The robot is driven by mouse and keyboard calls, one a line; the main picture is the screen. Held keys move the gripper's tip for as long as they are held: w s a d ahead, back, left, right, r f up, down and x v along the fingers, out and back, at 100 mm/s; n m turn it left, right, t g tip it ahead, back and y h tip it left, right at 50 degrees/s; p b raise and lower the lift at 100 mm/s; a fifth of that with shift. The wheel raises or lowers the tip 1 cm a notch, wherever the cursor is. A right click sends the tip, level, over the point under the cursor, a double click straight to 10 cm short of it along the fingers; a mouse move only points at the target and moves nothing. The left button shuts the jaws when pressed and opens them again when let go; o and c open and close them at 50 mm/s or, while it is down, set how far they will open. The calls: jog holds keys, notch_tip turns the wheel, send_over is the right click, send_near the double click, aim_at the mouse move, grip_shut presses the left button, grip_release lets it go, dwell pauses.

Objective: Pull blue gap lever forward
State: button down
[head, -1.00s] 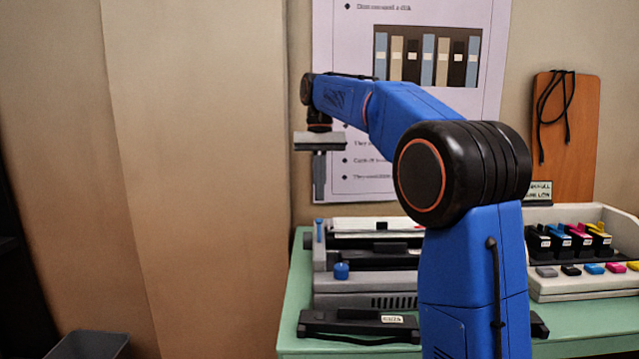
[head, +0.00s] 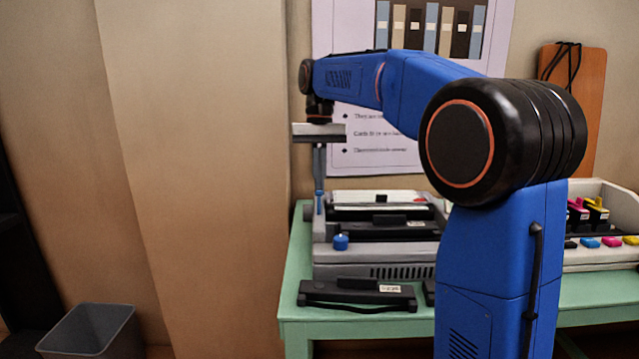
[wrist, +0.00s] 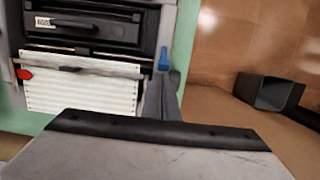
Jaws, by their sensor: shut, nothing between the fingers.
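The blue gap lever (head: 319,203) stands at the left end of the grey printer (head: 400,270) in the head view. It is small and partly hidden there. It also shows in the wrist view (wrist: 164,60), just past the fingertips. My gripper (head: 319,185) points straight down with its fingers shut and empty. In the head view its fingertips line up with the top of the lever. In the wrist view the fingers (wrist: 172,80) lie close beside the lever; I cannot tell whether they touch it.
A blue knob (head: 341,242) sits on the printer's front left. A black labelled part (head: 357,295) lies in front on the green table (head: 291,290). Ink cartridges (head: 590,212) are in a white tray at right. A grey bin (head: 90,330) stands on the floor at left.

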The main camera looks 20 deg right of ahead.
aim_at(319, 194)
jog(key=shift+s+r, duration=0.15)
jog(key=shift+s, duration=0.05)
jog(key=shift+s+a+r+t+h, duration=0.2)
jog(key=shift+s+t, duration=0.1)
jog(key=shift+t, duration=0.25)
jog(key=shift+s+a+r+t+h, duration=0.1)
jog(key=shift+s+r+t, duration=0.15)
jog(key=shift+t, duration=0.3)
jog(key=shift+s+a+r+t+h, duration=0.15)
jog(key=shift+s+t+h, duration=0.05)
jog(key=shift+s+t, duration=0.35)
jog(key=shift+s+a+r+t+h, duration=0.1)
jog(key=shift+s+r+t+h, duration=0.1)
jog(key=shift+s+t, duration=0.3)
jog(key=t, duration=0.1)
jog(key=s+t, duration=0.1)
jog(key=shift+s+a+t+h, duration=0.3)
jog(key=shift+a+t+h, duration=0.05)
jog(key=shift+h, duration=0.05)
jog(key=shift+s+a+t+h, duration=0.2)
jog(key=shift+s+t+h, duration=0.1)
jog(key=shift+s+t, duration=0.6)
jog(key=shift+w+r, duration=0.15)
jog(key=shift+r, duration=0.65)
